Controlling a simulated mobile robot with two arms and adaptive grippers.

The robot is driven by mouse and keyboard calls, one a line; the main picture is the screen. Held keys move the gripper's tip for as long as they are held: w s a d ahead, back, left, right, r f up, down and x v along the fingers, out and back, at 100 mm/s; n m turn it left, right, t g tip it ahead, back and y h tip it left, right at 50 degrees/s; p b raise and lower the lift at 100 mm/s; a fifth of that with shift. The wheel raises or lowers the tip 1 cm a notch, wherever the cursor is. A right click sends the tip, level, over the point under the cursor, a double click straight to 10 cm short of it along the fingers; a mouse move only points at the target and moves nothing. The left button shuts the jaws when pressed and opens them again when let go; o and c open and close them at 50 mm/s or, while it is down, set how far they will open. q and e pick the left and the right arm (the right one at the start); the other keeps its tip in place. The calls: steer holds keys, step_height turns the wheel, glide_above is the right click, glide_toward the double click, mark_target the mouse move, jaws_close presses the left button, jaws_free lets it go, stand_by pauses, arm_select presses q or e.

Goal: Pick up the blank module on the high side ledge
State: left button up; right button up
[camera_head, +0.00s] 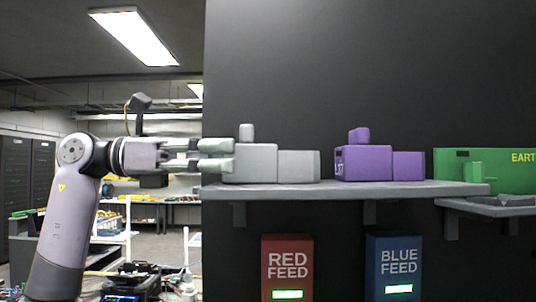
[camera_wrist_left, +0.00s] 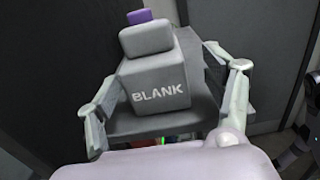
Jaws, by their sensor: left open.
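The blank module (camera_head: 251,163) is a light grey block with a small raised knob on top and a lower block at its right. It sits at the left end of the high ledge (camera_head: 345,190). In the left wrist view the module (camera_wrist_left: 158,88) shows the word BLANK on its near face. My left gripper (camera_head: 222,155) reaches in from the left at module height. In the wrist view the open fingers of my left gripper (camera_wrist_left: 165,112) stand on either side of the module, with gaps visible. My right gripper is not in view.
A purple module (camera_head: 362,163) stands on the ledge to the right of the blank one. A green EARTH module (camera_head: 485,170) is farther right, by a lower shelf (camera_head: 480,208). Red feed (camera_head: 287,255) and blue feed (camera_head: 393,255) boxes are below the ledge. A dark wall (camera_head: 370,80) stands behind.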

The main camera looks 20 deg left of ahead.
mark_target(262, 150)
arm_select(q)
steer(key=shift+w+d+r+p, duration=0.3)
steer(key=shift+d+p, duration=0.2)
steer(key=shift+w+d+r+p, duration=0.25)
steer(key=shift+d+p, duration=0.2)
steer(key=p+x, duration=0.1)
steer(key=x, duration=0.2)
steer(key=shift+d, duration=0.3)
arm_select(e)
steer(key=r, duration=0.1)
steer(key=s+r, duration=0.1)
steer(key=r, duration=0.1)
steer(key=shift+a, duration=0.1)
arm_select(q)
steer(key=shift+a, duration=0.25)
steer(key=shift+c, duration=0.6)
steer(key=shift+d, duration=0.1)
steer(key=c, duration=1.2)
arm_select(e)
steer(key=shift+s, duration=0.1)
